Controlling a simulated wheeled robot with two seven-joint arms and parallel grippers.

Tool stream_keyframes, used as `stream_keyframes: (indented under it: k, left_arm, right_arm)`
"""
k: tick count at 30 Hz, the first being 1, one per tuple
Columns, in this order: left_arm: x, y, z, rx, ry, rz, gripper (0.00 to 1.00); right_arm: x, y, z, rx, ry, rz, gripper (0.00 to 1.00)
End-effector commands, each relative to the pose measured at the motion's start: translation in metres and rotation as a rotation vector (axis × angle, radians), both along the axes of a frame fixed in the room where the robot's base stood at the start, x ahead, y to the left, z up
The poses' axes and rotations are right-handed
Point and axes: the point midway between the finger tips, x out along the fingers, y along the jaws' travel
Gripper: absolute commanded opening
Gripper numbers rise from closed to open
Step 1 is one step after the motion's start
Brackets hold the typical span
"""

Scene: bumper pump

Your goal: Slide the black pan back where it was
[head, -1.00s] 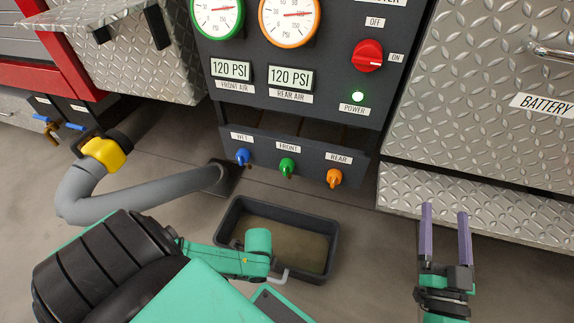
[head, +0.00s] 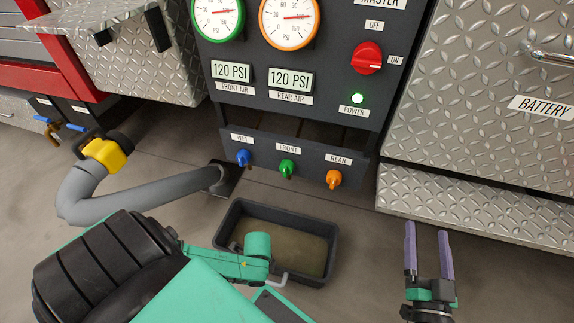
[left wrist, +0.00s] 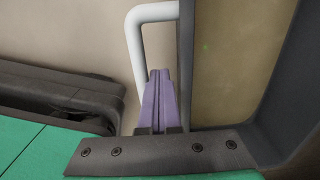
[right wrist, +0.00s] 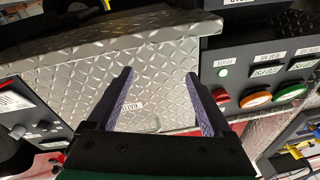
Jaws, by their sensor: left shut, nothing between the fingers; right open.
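The black pan (head: 333,258) lies on the floor below the panel with the three valves. It is a shallow rectangular tray with a brownish inside. Its pale bent handle (head: 280,279) sticks out on the near side, partly hidden by my left arm. In the left wrist view, my left gripper (left wrist: 156,72) is shut and empty, its purple fingers between the handle (left wrist: 150,13) and the pan's dark wall (left wrist: 187,55). I cannot tell whether they touch either. My right gripper (head: 428,228) is open and empty, right of the pan and apart from it.
The valve panel (head: 312,165) stands just behind the pan. A grey hose (head: 130,192) lies left of it. A diamond-plate step (head: 460,205) is behind my right gripper. Bare floor (head: 370,270) lies between the pan and that gripper.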

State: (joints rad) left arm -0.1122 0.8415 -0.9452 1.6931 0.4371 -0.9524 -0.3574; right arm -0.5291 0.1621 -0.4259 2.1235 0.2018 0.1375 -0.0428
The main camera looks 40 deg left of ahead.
Motion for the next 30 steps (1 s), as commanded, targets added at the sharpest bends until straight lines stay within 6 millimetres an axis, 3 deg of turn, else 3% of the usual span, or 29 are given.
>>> stream_keyframes:
  k: [11, 30]
  left_arm:
    - [0.011, 0.004, 0.0, 0.0, -0.001, 0.0, 0.0]
    - [0.011, 0.004, 0.005, 0.001, -0.002, 0.0, 0.0]
  right_arm:
    - [0.001, 0.0, 0.003, -0.003, -0.005, 0.0, 0.84]
    - [-0.017, 0.003, -0.037, -0.023, 0.124, 0.02, 0.84]
